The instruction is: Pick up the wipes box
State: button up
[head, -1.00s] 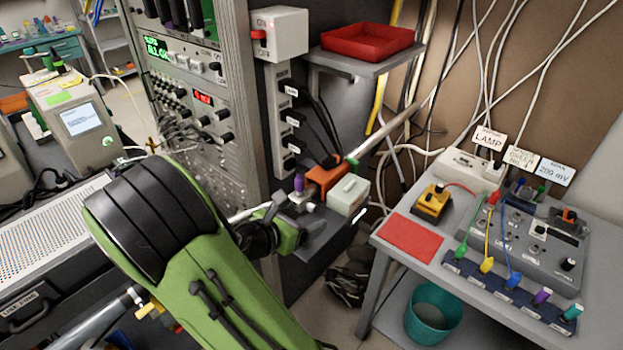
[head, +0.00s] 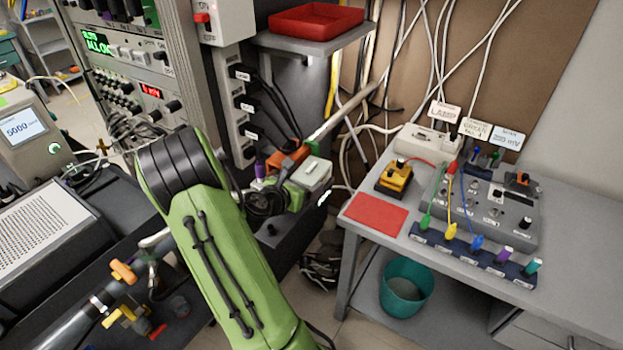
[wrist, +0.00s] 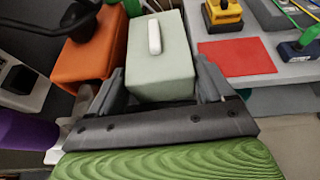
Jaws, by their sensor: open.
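The wipes box (head: 316,174) is a pale grey-green box with a white strip on its lid. It sits on a dark surface beside the rack, next to an orange object (head: 284,160). In the wrist view the wipes box (wrist: 160,72) is upright and straight ahead. My gripper (wrist: 159,78) is open there, with one finger on each side of the box's near end. I cannot tell whether the fingers touch it.
A grey table (head: 330,226) on the right holds a red sheet (head: 376,213), a yellow device (head: 394,180) and a wired panel. A teal bin (head: 405,288) stands under it. A shelf with a red tray (head: 316,20) is above the box. The orange object stands close left of the box.

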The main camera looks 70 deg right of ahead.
jog(key=shift+a, duration=0.1)
jog(key=shift+c, duration=0.3)
jog(key=c, duration=0.7)
